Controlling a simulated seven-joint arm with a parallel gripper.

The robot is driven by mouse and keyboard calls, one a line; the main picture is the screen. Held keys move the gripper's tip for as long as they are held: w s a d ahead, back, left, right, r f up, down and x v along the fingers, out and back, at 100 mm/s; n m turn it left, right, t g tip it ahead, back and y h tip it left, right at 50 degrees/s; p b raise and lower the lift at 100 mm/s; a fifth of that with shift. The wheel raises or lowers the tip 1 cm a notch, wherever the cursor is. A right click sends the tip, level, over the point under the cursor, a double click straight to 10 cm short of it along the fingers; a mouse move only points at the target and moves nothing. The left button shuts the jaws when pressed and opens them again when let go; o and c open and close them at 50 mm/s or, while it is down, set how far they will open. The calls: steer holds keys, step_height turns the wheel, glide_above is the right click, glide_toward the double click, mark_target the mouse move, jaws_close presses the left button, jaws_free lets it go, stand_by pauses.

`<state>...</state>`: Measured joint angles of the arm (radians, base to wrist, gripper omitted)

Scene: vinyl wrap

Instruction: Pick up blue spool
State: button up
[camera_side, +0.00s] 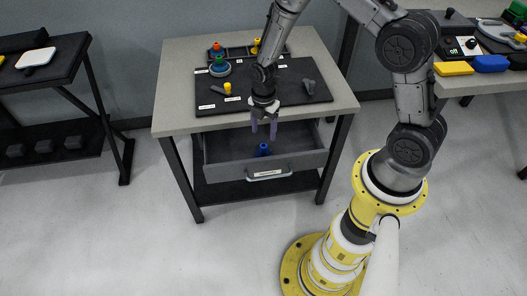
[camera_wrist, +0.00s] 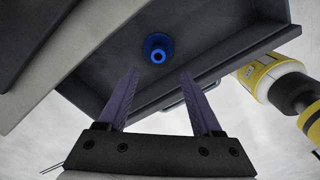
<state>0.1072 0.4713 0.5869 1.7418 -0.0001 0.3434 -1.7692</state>
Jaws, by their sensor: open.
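The blue spool (camera_side: 263,149) stands inside the open drawer (camera_side: 222,152) of the table. In the wrist view the blue spool (camera_wrist: 158,48) is seen from above, with a round flange and a narrower top, and lies on the dark drawer floor beyond my fingertips. My gripper (camera_side: 263,131) hangs pointing down over the drawer, above the spool and apart from it. Its two purple fingers are spread and empty, and the wrist view shows the gap between the fingertips (camera_wrist: 160,74) roughly in line with the spool.
The drawer front with its handle (camera_side: 268,174) is pulled out toward the camera. Side tables stand left and right.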

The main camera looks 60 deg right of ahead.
mark_target(263, 145)
steer(key=shift+w+d+f, duration=0.1)
steer(key=shift+f, duration=1.8)
steer(key=shift+w+d+f, duration=0.1)
steer(key=shift+f, duration=1.75)
jaws_close()
